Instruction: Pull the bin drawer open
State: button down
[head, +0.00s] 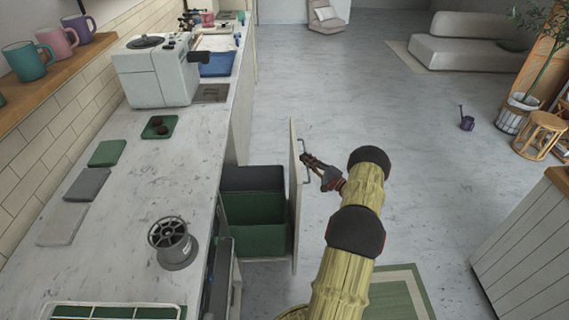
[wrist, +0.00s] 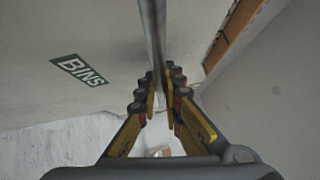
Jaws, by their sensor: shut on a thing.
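The bin drawer front (head: 294,198) stands pulled out from under the counter in the head view, seen nearly edge-on. Behind it a dark bin (head: 252,179) and a green bin (head: 256,238) show in the open drawer. My gripper (head: 306,160) is at the drawer's handle (head: 305,179) on the outer face. In the wrist view my gripper (wrist: 160,105) has its fingers on both sides of the metal handle bar (wrist: 152,40), shut on it. The drawer face with a green BINS label (wrist: 79,70) fills the left of the wrist view.
The marble counter (head: 120,240) runs along the left, with a white coffee machine (head: 157,75) and a round grey metal item (head: 173,243) on it. A green rug (head: 400,290) lies near my arm. A wooden-topped cabinet (head: 530,240) stands at right.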

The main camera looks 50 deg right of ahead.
jog(key=s+d+b, duration=0.1)
jog(key=s+d, duration=0.3)
jog(key=s, duration=0.2)
jog(key=shift+d+f, duration=0.15)
jog(key=shift+d, duration=0.25)
jog(key=shift+w, duration=0.1)
jog(key=c, duration=2)
grip_release()
jog(key=shift+c, duration=0.2)
jog(key=shift+o, duration=0.6)
jog(key=s+a+f, duration=0.1)
jog(key=s, duration=1)
jog(key=shift+s+f, duration=0.25)
jog(key=shift+s, duration=0.15)
jog(key=shift+s, duration=0.1)
